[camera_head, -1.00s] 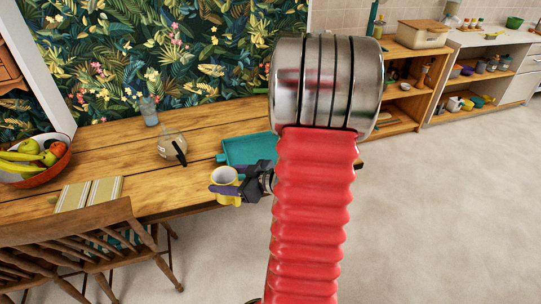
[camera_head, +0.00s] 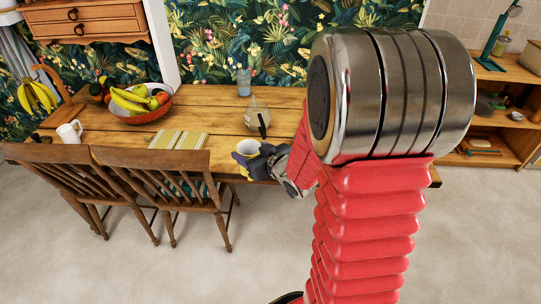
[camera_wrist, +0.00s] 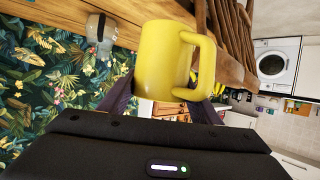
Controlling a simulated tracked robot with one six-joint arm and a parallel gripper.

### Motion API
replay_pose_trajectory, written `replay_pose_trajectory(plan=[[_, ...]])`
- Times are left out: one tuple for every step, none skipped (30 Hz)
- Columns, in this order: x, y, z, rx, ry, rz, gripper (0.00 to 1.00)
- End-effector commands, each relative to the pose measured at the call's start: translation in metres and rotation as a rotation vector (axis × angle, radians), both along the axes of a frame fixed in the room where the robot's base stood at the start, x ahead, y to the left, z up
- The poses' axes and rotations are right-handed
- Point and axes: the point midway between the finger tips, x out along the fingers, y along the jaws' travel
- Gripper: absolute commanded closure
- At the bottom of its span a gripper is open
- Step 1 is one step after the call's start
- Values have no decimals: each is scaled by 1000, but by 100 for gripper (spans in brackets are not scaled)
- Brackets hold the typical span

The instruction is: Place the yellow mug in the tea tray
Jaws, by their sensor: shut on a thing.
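The yellow mug (camera_head: 249,149) is held at the table's front edge in the head view, its pale inside showing. In the wrist view the mug (camera_wrist: 165,62) fills the middle, with its handle on the right. My gripper (camera_head: 250,160) is shut on the mug; its dark fingers (camera_wrist: 160,103) lie on either side of the mug's lower part in the wrist view. I cannot tell how far the mug is above the table. The teal tea tray is not visible now in the head view, where my arm covers that part of the table.
A glass pot with a dark handle (camera_head: 257,116) stands behind the mug. A striped mat (camera_head: 177,140), fruit bowl (camera_head: 147,117), white jug (camera_head: 69,132) and glass vase (camera_head: 243,82) are on the wooden table (camera_head: 205,100). Chairs (camera_head: 165,182) stand at its front left.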

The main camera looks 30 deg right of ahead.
Motion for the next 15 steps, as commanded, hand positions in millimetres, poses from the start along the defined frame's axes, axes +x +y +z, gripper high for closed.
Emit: replay_pose_trajectory(plan=[[7, 12, 3, -2, -3, 1, 72], [10, 17, 3, -1, -2, -5, 72], [14, 24, 4, 0, -3, -9, 72], [17, 29, 5, -1, -2, -14, 72], [20, 34, 6, 0, -2, -18, 72], [24, 41, 7, 0, -2, -22, 72], [27, 46, 7, 0, -3, -27, 72], [30, 52, 7, -1, -2, -31, 72], [33, 59, 8, 0, -1, -36, 72], [36, 65, 9, 0, -2, -39, 72], [39, 70, 10, 0, -2, -43, 72], [42, 78, 10, 0, -1, -48, 72], [45, 84, 11, 1, -2, -51, 72], [48, 90, 11, 0, -2, -54, 72], [50, 98, 12, 0, -2, -57, 72]])
